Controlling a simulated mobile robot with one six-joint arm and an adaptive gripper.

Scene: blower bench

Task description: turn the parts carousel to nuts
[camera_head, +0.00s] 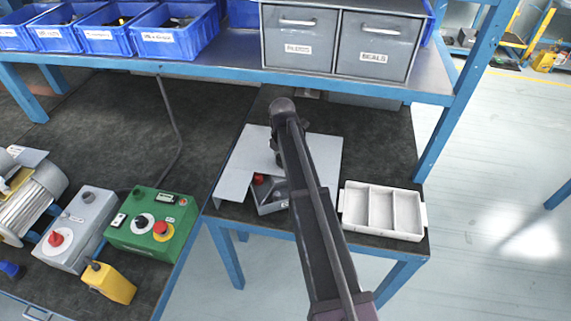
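A light grey plate-like housing (322,158) stands on the dark mat of the right-hand table. A grey wedge-shaped bin (268,207) shows at its front, with a red part (258,179) at its upper left corner. This looks like the parts carousel, but my arm hides its middle and I can read no label on it. My arm reaches up across it from the bottom of the picture. A small dark piece of my gripper (276,150) shows beside the arm, over the housing. Its fingers are hidden, so I cannot tell whether they touch anything.
A white three-compartment tray (347,207) stands just right of the carousel. A green control box (125,237), a grey switch box (90,210) and a yellow box (122,290) are at left. Blue bins (195,42) and grey drawers (375,36) sit on the shelf above.

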